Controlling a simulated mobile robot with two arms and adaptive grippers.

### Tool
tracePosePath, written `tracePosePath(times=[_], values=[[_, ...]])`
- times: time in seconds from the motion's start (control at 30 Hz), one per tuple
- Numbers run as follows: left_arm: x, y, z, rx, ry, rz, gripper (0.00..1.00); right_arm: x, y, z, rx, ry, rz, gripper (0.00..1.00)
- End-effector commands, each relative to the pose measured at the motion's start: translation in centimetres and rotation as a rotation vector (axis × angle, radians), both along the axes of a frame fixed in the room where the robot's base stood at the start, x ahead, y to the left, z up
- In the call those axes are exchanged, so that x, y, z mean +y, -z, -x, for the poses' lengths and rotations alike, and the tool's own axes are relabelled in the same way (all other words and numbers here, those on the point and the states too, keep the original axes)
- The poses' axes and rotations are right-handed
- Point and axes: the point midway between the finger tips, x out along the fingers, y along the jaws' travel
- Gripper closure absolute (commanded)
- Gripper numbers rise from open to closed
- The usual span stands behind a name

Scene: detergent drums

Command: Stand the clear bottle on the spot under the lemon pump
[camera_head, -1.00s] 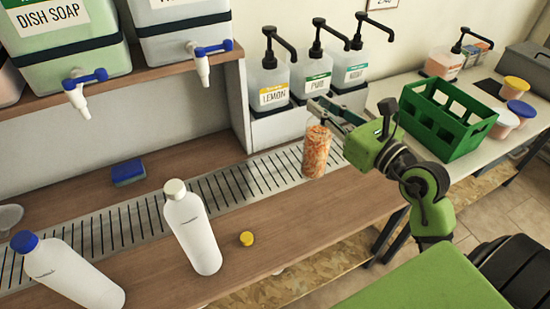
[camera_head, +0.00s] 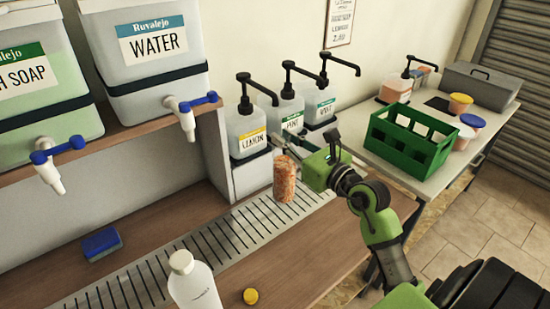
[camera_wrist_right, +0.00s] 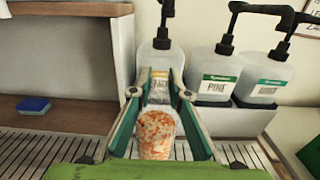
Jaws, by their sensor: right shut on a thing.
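An orange-and-white speckled cylinder (camera_head: 285,178), the only thing at my right gripper, appears upright at the drip grate; whether its base touches is unclear. I cannot tell whether it is the task's clear bottle; no plainly see-through bottle shows. My right gripper (camera_head: 284,146) is shut on it near its top. In the right wrist view the cylinder (camera_wrist_right: 157,134) shows between the fingers (camera_wrist_right: 160,98). The lemon pump (camera_head: 247,132), with a yellow label, stands behind and left of it; it also shows beyond the fingers in the wrist view (camera_wrist_right: 161,57). My left gripper is out of view.
A white bottle (camera_head: 195,284), a yellow cap (camera_head: 250,296) and a blue sponge (camera_head: 102,244) are on the counter. A green crate (camera_head: 410,137) stands on the right table.

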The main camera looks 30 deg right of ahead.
Motion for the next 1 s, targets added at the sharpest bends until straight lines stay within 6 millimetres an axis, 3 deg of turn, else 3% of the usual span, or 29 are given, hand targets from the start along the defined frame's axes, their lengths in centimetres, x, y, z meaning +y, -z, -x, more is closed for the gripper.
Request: tracePosePath(times=[0.2,0.57,0.77,1.0], values=[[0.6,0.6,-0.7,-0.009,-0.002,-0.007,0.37,-0.1,3.3,-2.7,-0.002,0.0,0.0,1.0],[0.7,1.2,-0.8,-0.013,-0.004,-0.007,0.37,-0.1,6.0,-4.9,-0.003,0.001,0.0,1.0],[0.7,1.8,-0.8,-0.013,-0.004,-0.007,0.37,-0.1,8.5,-4.7,-0.001,0.0,0.001,1.0],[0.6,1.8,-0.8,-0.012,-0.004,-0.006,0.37,-0.1,8.6,-4.7,-0.004,0.001,0.0,1.0]])
